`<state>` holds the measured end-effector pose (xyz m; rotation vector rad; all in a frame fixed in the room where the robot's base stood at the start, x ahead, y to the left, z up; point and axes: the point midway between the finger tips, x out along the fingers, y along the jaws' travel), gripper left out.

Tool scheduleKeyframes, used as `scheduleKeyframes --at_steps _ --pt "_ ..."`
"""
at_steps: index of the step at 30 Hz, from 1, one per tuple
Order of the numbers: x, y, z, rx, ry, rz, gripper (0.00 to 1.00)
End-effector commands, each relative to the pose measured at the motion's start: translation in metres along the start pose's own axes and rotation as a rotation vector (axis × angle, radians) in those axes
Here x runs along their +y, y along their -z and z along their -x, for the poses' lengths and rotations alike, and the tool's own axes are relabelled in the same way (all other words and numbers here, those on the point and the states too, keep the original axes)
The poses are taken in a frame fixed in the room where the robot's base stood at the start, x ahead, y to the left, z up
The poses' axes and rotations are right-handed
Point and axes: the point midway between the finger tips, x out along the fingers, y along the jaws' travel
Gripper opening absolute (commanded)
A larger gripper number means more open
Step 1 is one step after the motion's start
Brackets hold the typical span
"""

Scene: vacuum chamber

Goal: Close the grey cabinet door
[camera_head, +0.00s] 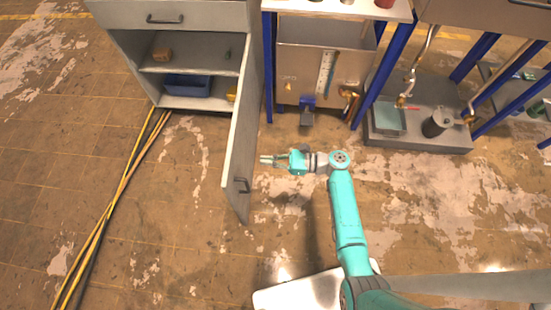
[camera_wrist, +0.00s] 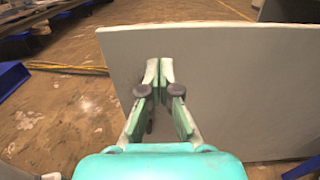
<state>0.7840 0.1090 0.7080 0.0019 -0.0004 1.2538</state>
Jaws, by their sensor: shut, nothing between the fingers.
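The grey cabinet (camera_head: 200,18) stands at the upper left in the head view. Its grey door (camera_head: 243,130) is swung wide open toward me, with a dark handle (camera_head: 241,185) near its free end. My gripper (camera_head: 263,159) is shut and empty, to the right of the door, on the handle side, pointing at it. In the wrist view the door panel (camera_wrist: 245,90) fills much of the picture beyond my gripper (camera_wrist: 159,66). I cannot tell whether the fingertips touch the panel. The handle does not show clearly in the wrist view.
Open shelves hold a blue bin (camera_head: 187,85) and a small brown block (camera_head: 162,54). Yellow cables (camera_head: 110,208) lie on the floor at left. A blue-legged frame with a metal tank (camera_head: 305,62) stands right of the cabinet. Floor left of the door is mostly clear.

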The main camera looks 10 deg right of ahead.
Motion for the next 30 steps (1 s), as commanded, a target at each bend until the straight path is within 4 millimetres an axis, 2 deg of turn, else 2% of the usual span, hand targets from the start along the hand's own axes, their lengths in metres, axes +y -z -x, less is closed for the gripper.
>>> scheduleKeyframes --at_steps 6,13,19,30 --pt "0.001 0.0 -0.043 0.001 -0.004 0.001 0.0" --pt "0.0 0.0 -0.075 0.001 -0.002 0.001 0.0" --pt "0.0 0.001 -0.087 0.001 0.0 0.0 0.0" --pt "0.0 0.001 -0.088 0.001 0.001 0.001 0.0"
